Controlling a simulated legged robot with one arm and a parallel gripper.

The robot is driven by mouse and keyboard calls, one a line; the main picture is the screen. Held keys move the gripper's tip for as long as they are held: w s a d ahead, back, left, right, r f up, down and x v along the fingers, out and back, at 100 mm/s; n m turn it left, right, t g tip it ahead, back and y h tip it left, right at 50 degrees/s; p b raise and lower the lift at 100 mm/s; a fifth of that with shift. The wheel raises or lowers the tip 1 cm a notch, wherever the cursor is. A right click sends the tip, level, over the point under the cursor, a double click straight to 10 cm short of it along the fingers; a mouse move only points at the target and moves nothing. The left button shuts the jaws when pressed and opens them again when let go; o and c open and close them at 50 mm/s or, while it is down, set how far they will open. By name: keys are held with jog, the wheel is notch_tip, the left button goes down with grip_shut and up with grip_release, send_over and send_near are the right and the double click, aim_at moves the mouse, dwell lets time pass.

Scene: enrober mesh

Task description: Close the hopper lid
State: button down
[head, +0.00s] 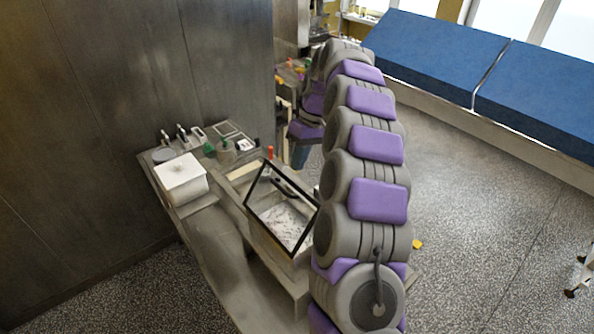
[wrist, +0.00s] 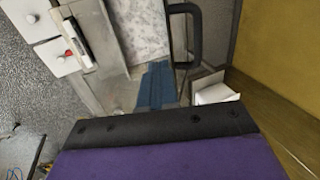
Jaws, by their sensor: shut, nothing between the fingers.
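The hopper lid (head: 262,183) is a clear pane in a black frame, standing tilted up above the hopper box (head: 266,236). A dark bar handle is seen by the pane, and in the wrist view a black handle (wrist: 197,38) stands right of the fingertips. My gripper (wrist: 157,72) shows there as two blue fingers, shut side by side and empty. It looks apart from the handle, though contact is hard to judge. In the head view my arm arches over to the far side of the hopper, and the blue gripper end (head: 302,153) is partly hidden by my arm.
A white box (head: 181,180) stands left of the hopper on the bench. Small bottles and tools (head: 218,145) lie behind it. A dark panel wall (head: 140,70) is at left. A blue-topped bench (head: 440,50) stands at the right rear, with open floor before it.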

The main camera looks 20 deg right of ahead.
jog(key=d+r+p, duration=0.4)
jog(key=d+r, duration=0.1)
jog(key=h+b, duration=0.2)
jog(key=h, duration=0.2)
send_near(278, 186)
notch_tip(278, 186, up, 3)
jog(key=w+a, duration=0.2)
jog(key=a, duration=0.1)
jog(key=s+a+f+t+h+b, duration=0.1)
jog(key=s+a+t+h+b, duration=0.1)
jog(key=s+a+t+h, duration=0.4)
jog(key=d+f+p, duration=0.1)
jog(key=d+f, duration=0.1)
jog(key=f, duration=0.1)
jog(key=w+d+f+g+h, duration=0.1)
jog(key=d+f, duration=0.1)
jog(key=f, duration=0.1)
jog(key=w+d+f+g+h+p, duration=0.1)
jog(key=d+f, duration=0.2)
jog(key=shift+w+f+p, duration=0.1)
jog(key=shift+f+p, duration=0.25)
jog(key=shift+d, duration=0.15)
